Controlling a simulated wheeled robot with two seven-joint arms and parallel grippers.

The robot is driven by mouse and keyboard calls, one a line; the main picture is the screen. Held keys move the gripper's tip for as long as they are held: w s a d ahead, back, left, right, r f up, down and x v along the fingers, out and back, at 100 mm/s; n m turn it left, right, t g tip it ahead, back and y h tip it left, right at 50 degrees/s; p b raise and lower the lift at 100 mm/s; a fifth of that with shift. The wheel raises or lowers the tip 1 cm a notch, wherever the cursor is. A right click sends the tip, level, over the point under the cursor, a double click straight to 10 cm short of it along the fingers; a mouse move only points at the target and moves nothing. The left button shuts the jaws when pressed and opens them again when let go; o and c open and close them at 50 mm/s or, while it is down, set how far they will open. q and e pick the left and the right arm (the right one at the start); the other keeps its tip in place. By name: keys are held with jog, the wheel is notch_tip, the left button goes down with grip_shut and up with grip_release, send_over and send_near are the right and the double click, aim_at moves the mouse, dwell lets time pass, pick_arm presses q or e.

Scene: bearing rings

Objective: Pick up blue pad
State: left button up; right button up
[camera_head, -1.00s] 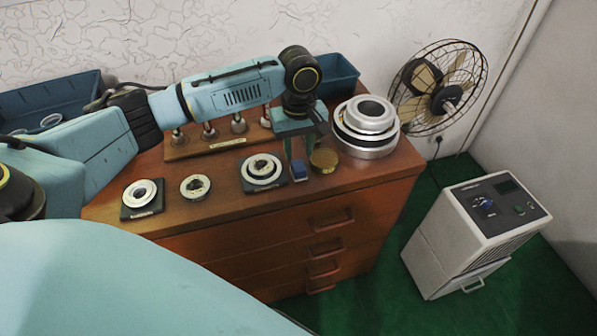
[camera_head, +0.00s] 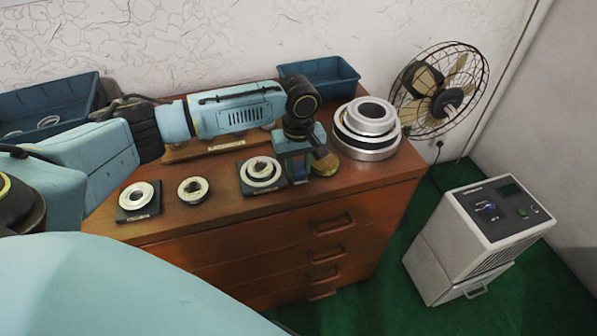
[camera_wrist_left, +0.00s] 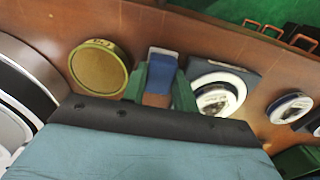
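The blue pad (camera_wrist_left: 161,70) is a small block on the wooden cabinet top, seen in the left wrist view between my left gripper's two green fingers (camera_wrist_left: 160,88). The fingers stand on either side of it with narrow gaps, so the gripper looks open. In the head view my left gripper (camera_head: 296,168) points down at the cabinet top, right of the largest ring plate, and its fingers mostly hide the pad. My right gripper is not in view.
A brass disc (camera_wrist_left: 100,67) lies close on one side of the pad and a ring on a dark plate (camera_wrist_left: 222,88) on the other. Stacked silver rings (camera_head: 366,128) stand to the right. A blue bin (camera_head: 325,78) is behind. The cabinet's front edge is clear.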

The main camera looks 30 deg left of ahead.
aim_at(299, 167)
pick_arm(q)
jog(key=shift+r, duration=0.1)
jog(key=shift+c, duration=0.2)
